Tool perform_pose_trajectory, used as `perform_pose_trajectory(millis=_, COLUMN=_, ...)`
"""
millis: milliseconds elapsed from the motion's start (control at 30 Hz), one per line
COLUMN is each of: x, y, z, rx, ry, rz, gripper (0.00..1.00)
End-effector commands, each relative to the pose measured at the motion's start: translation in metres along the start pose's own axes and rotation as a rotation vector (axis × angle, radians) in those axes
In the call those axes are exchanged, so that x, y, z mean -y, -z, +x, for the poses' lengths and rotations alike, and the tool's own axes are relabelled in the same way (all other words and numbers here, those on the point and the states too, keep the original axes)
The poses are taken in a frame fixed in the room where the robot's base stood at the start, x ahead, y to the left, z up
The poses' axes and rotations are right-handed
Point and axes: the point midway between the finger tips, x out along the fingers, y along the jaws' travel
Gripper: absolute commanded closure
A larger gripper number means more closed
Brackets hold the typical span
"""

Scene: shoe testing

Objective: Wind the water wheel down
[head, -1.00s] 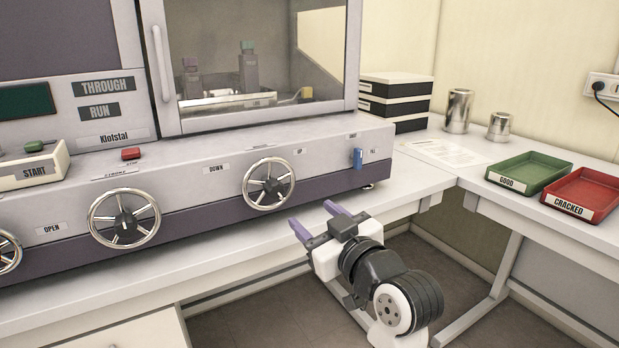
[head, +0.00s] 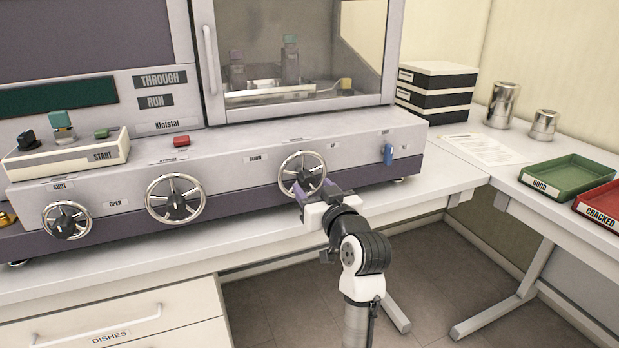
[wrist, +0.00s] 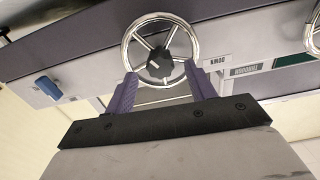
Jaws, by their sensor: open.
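The wheel between the DOWN and UP labels (head: 303,176) is a chrome ring with spokes and a dark hub, on the front of the grey machine. The small label above it is too small to read. My gripper (head: 319,193) is open at this wheel's lower part, overlapping its rim in the head view. In the wrist view the purple fingertips (wrist: 160,73) lie on either side of the hub (wrist: 160,62), near the rim. I cannot tell whether they touch it. Nothing is held between them.
Another chrome wheel (head: 175,199) and a smaller one by SHUT and OPEN (head: 66,220) are to the left. A blue tap (head: 388,154) is to the right. A green tray (head: 567,175) and a red tray (head: 600,206) stand on the right table. The bench edge runs below the machine.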

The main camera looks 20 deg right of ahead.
Motion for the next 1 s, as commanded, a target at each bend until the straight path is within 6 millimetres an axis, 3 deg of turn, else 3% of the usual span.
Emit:
perform_pose_trajectory(millis=233, x=0.0, y=0.001, z=0.029, rx=0.0, ry=0.0, rz=-0.001, gripper=0.45)
perform_pose_trajectory(millis=600, x=0.0, y=0.0, z=0.034, rx=0.0, ry=0.0, rz=-0.002, gripper=0.46)
perform_pose_trajectory(millis=933, x=0.0, y=0.0, z=0.034, rx=0.0, ry=0.0, rz=-0.001, gripper=0.9)
perform_pose_trajectory(millis=1000, x=0.0, y=0.0, z=0.034, rx=0.0, ry=0.0, rz=-0.002, gripper=0.9)
